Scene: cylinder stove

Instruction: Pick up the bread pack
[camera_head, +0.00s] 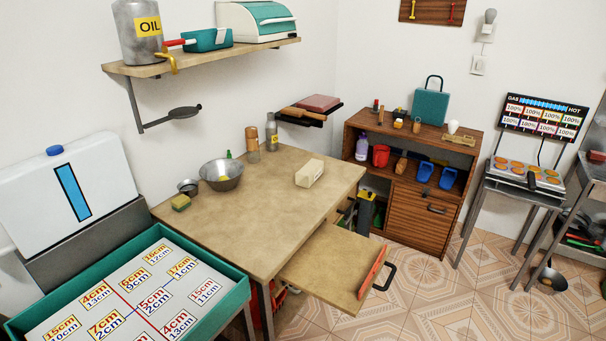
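A pale cream, loaf-shaped pack (309,173) lies on the wooden table (278,214), near its far right edge. It looks most like the bread pack, but no label is readable at this size. Nothing touches it, and bare tabletop surrounds it. Neither of my grippers is in view.
A metal bowl (221,174), a small pot (188,187), a sponge (181,202) and bottles (271,132) stand on the table's left and back. A pulled-out board (331,268) juts from the table front. A brown cabinet (420,209) stands behind.

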